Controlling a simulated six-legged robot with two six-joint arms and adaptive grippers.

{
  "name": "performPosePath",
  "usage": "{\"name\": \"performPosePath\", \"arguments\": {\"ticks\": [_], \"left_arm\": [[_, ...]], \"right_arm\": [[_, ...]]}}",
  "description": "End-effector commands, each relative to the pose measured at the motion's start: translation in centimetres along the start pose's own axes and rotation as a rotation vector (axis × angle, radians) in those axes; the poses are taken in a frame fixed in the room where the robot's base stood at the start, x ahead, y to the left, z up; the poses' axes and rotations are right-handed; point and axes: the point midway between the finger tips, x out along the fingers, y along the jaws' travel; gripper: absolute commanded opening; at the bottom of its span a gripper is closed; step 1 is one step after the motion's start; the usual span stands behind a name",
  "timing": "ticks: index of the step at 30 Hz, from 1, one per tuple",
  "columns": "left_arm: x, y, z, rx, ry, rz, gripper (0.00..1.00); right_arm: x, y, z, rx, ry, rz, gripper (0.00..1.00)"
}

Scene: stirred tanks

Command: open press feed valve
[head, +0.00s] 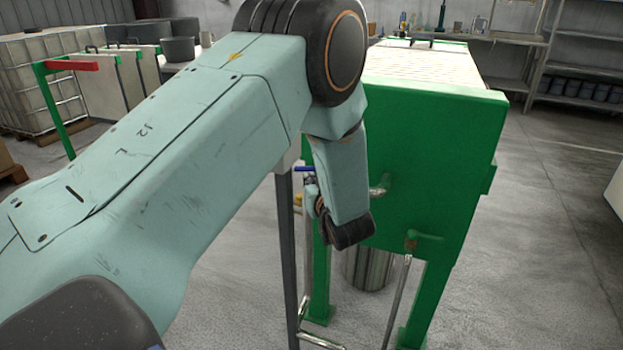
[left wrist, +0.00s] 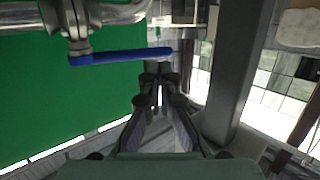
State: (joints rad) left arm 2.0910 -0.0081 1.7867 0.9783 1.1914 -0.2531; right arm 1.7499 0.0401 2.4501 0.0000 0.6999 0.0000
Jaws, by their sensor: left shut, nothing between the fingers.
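The valve is a steel pipe fitting (left wrist: 78,25) with a blue lever handle (left wrist: 120,57) in the left wrist view, upper left. The lever lies nearly level across the picture, its free end to the right. A bit of the blue handle (head: 304,169) also shows in the head view, left of my forearm. My left gripper (left wrist: 158,82) is shut and empty, its fingertips just below the lever's free end in the picture. I cannot tell whether they touch. In the head view the left gripper (head: 312,190) is mostly hidden by my wrist. My right gripper is not in view.
A grey upright post (head: 286,250) stands close beside my left gripper; it also shows in the wrist view (left wrist: 240,70). The green press frame (head: 430,150) stands right behind. Thin pipes (head: 395,295) run below. Open floor (head: 545,240) lies to the right.

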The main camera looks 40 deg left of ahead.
Motion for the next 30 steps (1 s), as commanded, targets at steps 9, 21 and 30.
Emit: {"name": "performPosePath", "arguments": {"ticks": [9,21,30], "left_arm": [[-6.1,-1.8,-0.3,0.005,0.001,0.004,0.00],[-9.1,-2.8,-0.2,0.001,0.001,0.000,0.00],[-9.4,-2.0,1.2,0.029,-0.056,0.053,0.00]], "right_arm": [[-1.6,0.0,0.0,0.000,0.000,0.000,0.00],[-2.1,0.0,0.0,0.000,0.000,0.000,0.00],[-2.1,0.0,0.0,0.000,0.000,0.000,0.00]]}}
